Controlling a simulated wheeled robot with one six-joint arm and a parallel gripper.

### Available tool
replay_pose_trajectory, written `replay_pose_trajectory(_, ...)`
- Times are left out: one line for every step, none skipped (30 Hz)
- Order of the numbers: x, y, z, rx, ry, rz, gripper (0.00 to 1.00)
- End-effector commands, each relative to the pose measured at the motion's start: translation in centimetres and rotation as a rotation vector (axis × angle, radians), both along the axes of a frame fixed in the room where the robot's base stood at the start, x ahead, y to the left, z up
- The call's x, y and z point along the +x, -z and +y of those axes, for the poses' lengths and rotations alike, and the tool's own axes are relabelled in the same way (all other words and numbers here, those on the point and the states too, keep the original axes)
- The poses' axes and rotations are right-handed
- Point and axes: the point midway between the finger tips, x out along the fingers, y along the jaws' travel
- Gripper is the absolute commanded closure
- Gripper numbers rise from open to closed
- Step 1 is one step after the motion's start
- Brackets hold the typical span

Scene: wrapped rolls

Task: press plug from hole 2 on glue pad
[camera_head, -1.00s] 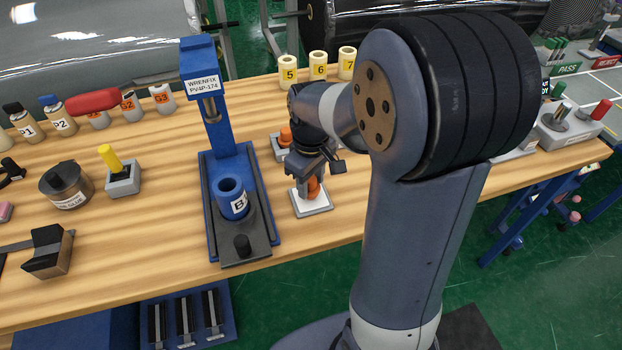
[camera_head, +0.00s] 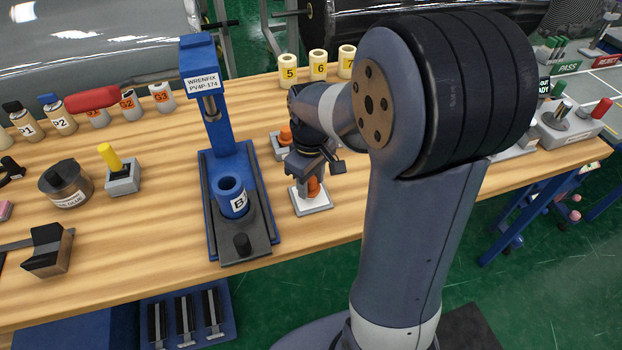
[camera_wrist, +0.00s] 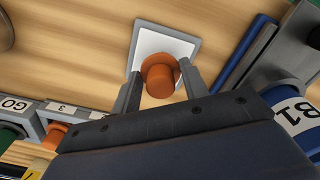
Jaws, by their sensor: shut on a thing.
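An orange plug (camera_head: 314,187) stands over the white square glue pad (camera_head: 322,209). In the wrist view the plug (camera_wrist: 159,77) shows end-on, with the pad (camera_wrist: 186,46) beneath it. My gripper (camera_head: 312,180) is shut on the plug, with one finger on each side of it in the wrist view (camera_wrist: 160,82). The plug's lower end seems to be at the pad, but I cannot tell whether it touches. Hole 2 cannot be made out.
A blue press (camera_head: 222,130) with a cup marked B1 (camera_head: 232,203) stands left of the pad. Another orange plug in a grey block (camera_head: 280,147) stands behind my gripper. Numbered cups (camera_head: 319,66) stand at the back. Bare wood lies in front of the pad.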

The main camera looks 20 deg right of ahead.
Motion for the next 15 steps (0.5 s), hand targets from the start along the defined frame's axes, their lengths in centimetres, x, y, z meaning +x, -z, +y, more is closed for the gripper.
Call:
replay_pose_trajectory(-0.07,0.15,0.00,0.001,0.000,0.003,0.76)
replay_pose_trajectory(-0.07,0.16,0.00,0.000,0.000,0.004,0.76)
replay_pose_trajectory(-0.08,0.17,-0.01,0.000,0.000,0.004,0.76)
replay_pose_trajectory(-0.09,0.18,0.00,0.000,0.000,0.004,0.76)
replay_pose_trajectory(-0.09,0.19,0.00,0.000,0.000,0.004,0.76)
replay_pose_trajectory(-0.09,0.20,0.00,0.000,0.000,0.004,0.76)
replay_pose_trajectory(-0.09,0.20,0.00,0.000,0.000,0.004,0.76)
replay_pose_trajectory(-0.10,0.21,0.01,0.000,0.000,0.004,0.76)
replay_pose_trajectory(-0.11,0.22,0.00,-0.001,0.000,0.004,0.76)
replay_pose_trajectory(-0.11,0.22,0.00,0.000,0.000,0.005,0.76)
replay_pose_trajectory(-0.11,0.21,0.00,0.000,0.000,0.005,0.76)
replay_pose_trajectory(-0.12,0.16,0.00,0.000,0.000,0.005,0.76)
replay_pose_trajectory(-0.12,0.07,0.00,0.000,0.000,0.005,0.76)
replay_pose_trajectory(-0.12,-0.05,0.00,0.000,0.000,0.005,0.76)
replay_pose_trajectory(-0.12,-0.27,0.00,0.000,0.000,0.005,0.76)
